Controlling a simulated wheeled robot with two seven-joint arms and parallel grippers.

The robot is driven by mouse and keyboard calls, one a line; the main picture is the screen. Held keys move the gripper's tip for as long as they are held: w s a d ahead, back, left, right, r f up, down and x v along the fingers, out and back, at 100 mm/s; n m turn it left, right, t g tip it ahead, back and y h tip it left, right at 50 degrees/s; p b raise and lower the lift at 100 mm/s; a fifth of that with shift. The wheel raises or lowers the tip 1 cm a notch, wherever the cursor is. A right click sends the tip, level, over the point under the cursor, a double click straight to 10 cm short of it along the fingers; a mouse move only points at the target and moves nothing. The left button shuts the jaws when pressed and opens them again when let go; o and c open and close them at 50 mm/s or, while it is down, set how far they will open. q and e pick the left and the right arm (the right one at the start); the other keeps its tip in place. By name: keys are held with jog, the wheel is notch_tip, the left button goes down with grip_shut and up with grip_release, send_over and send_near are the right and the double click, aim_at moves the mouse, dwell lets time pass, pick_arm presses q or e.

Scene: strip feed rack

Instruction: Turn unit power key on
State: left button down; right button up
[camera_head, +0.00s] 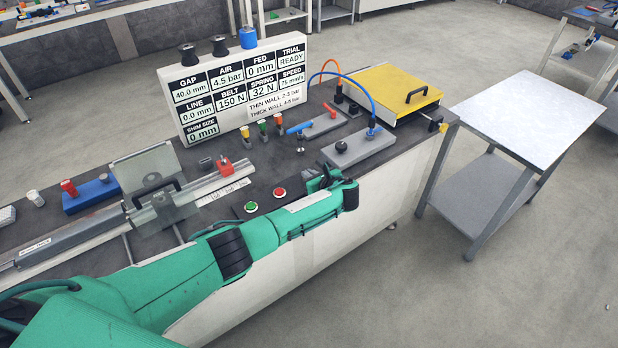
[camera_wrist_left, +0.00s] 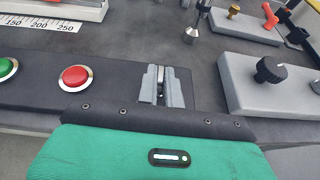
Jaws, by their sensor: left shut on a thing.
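My left gripper (camera_head: 325,178) reaches over the front edge of the bench, to the right of the red button. In the left wrist view its two grey fingers (camera_wrist_left: 162,88) are close together, shut on a small metallic piece that looks like the power key (camera_wrist_left: 161,82). The fingers hide most of the key, so I cannot tell its turn angle. The red button (camera_head: 280,192) and the green button (camera_head: 251,207) sit to the left of the gripper on the same front strip. My right gripper is not in view.
A grey block with a black knob (camera_head: 341,147) stands close on the right, with a small metal post (camera_head: 300,145) behind the gripper. A sign board (camera_head: 245,88) stands at the back. A yellow-topped box (camera_head: 385,90) is at the far right. A rail with a ruler lies left.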

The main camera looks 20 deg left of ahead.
pick_arm(q)
jog(key=shift+r+n+y, duration=0.1)
jog(key=shift+n+y, duration=0.2)
dwell(0.4)
jog(key=c, duration=1.6)
grip_release()
jog(key=shift+o, duration=0.2)
jog(key=shift+g, duration=0.3)
jog(key=b+v, duration=0.1)
jog(key=v, duration=1.2)
jog(key=shift+s+d+b, duration=0.25)
jog(key=shift+b, duration=0.15)
